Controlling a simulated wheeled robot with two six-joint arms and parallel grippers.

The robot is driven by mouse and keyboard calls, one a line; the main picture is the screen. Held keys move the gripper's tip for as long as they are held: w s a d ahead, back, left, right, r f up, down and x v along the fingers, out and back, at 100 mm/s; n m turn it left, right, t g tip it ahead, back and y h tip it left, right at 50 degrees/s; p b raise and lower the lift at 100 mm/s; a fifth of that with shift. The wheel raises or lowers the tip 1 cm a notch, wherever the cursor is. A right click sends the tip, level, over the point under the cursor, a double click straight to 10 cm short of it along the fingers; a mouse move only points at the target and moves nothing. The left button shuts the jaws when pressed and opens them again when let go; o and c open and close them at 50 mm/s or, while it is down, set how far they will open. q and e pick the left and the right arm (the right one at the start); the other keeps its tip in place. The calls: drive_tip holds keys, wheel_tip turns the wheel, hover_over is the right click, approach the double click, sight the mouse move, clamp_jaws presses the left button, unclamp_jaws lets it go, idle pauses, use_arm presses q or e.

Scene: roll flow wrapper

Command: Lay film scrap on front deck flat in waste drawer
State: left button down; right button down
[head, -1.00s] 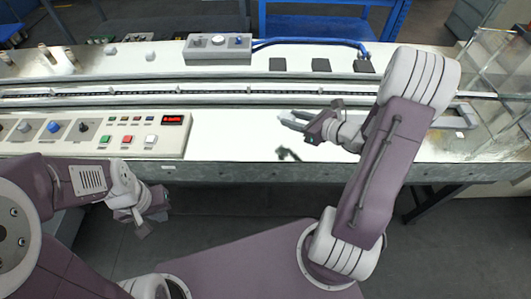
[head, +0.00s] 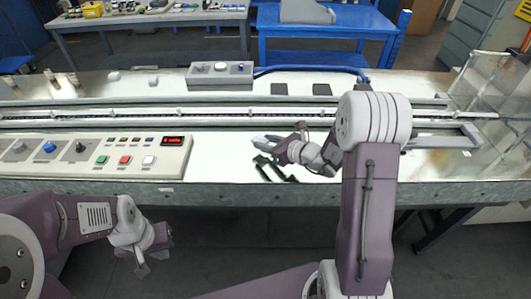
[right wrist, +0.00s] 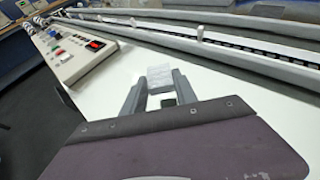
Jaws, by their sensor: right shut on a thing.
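The film scrap (right wrist: 160,76) is a pale, whitish piece between the fingertips of my right gripper in the right wrist view. In the head view my right gripper (head: 266,142) is low over the white front deck (head: 225,168), to the right of the control panel. It is shut on the scrap, which is hard to make out there against the bright deck. In the right wrist view the gripper (right wrist: 160,88) has a grey finger on each side of the scrap. My left gripper (head: 146,257) is empty and open, in front of the deck's edge. I cannot make out the waste drawer.
The control panel (head: 105,156) with buttons stands on the deck at left. A conveyor channel (head: 260,114) runs across behind the deck. A grey switch box (head: 220,74) stands behind that. At right are a metal frame (head: 440,142) and clear guard panels (head: 490,85).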

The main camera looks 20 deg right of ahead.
sight(266, 156)
drive_tip(key=shift+a, duration=0.1)
wheel_tip(266, 156, down, 4)
drive_tip(key=shift+r+b, duration=0.1)
drive_tip(key=shift+b, duration=0.35)
drive_tip(key=shift+f, duration=0.3)
drive_tip(key=c, duration=1)
unclamp_jaws()
drive_tip(key=shift+o, duration=0.2)
drive_tip(key=shift+r, duration=0.1)
